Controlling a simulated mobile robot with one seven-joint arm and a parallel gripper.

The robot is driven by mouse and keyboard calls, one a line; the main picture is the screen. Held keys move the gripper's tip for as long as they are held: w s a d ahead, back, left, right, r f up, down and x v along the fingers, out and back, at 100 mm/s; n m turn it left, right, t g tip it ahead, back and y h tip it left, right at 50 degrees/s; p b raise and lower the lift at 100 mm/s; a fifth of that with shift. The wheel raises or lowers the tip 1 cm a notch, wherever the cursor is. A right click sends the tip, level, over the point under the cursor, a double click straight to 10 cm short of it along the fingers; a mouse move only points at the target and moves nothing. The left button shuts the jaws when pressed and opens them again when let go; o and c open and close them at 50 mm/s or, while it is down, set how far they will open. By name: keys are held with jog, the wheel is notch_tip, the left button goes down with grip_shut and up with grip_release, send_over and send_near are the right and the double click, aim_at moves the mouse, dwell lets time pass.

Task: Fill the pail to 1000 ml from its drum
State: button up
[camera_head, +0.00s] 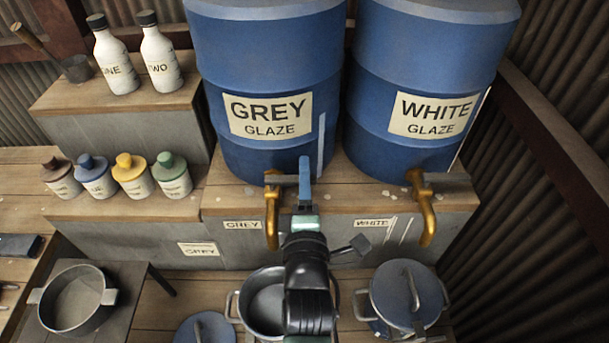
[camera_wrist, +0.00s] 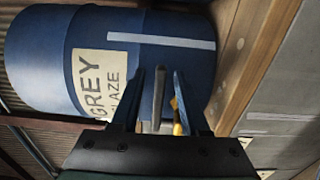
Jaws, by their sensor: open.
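The blue GREY GLAZE drum (camera_head: 268,165) stands on the wooden bench; its brass tap (camera_head: 271,215) points down at the front. An open grey pail (camera_head: 262,306) stands below that tap, partly hidden by my arm. Another open pail (camera_head: 75,303) stands at the left on a dark stand, near a GREY label. I cannot see a level in either pail. My gripper (camera_head: 304,170) is open beside the grey tap. In the wrist view, a grey lever (camera_wrist: 158,95) shows between the open fingers of my gripper (camera_wrist: 157,80), with no clear contact visible.
The WHITE GLAZE drum (camera_head: 420,150) and its brass tap (camera_head: 428,215) stand to the right, above a lidded pot (camera_head: 395,295). A loose lid (camera_head: 205,330) lies at the front. Several small bottles (camera_head: 130,175) stand left; two white bottles (camera_head: 160,60) stand on a higher step.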

grip_shut()
dwell(1.4)
